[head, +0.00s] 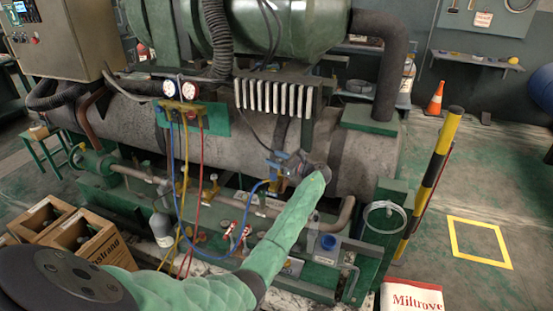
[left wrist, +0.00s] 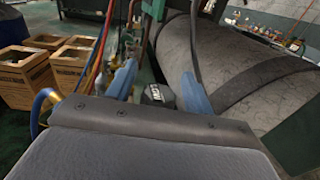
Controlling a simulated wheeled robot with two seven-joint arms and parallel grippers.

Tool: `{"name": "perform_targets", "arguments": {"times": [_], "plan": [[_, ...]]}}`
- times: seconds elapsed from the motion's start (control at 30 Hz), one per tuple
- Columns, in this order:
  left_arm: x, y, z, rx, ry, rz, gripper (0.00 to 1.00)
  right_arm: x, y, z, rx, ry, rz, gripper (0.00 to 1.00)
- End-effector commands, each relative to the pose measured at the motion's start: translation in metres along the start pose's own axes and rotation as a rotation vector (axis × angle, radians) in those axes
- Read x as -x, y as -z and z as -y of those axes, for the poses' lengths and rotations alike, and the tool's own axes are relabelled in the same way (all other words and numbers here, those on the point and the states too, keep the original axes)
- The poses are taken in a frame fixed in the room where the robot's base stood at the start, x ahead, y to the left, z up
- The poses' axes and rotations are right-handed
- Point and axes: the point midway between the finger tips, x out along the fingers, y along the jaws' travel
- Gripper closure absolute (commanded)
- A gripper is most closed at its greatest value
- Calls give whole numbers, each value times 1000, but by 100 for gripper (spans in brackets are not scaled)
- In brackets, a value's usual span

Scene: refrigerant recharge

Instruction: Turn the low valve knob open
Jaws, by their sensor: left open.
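The low valve knob (left wrist: 157,95) is a dark, faceted knob with pale lettering, too small to read surely. In the left wrist view it sits between the two blue fingers of my left gripper (left wrist: 158,77). The fingers are apart, one on each side of the knob; I cannot tell whether either touches it. In the head view my left gripper (head: 276,170) is at the front of the grey cylinder (head: 130,120), below the finned block. The knob cannot be made out there, and the gripper's wrist covers part of that area. My right gripper is not in view.
A blue hose (head: 214,254) loops near my left gripper, with yellow and red hoses hanging left of it from the gauges (head: 180,89). A yellow-black post (head: 430,180) stands right; the floor beyond is mostly clear.

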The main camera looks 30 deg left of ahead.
Motion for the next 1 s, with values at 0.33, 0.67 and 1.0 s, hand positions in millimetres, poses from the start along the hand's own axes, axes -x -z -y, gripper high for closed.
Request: {"name": "perform_targets", "arguments": {"times": [0.33, 0.67, 1.0], "plan": [[0, 0, 0, 0, 0, 0, 89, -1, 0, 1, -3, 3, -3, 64], [0, 0, 0, 1, -31, -1, 93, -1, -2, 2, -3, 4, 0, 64], [1, -1, -2, -1, -236, 0, 93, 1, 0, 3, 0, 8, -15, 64]]}}
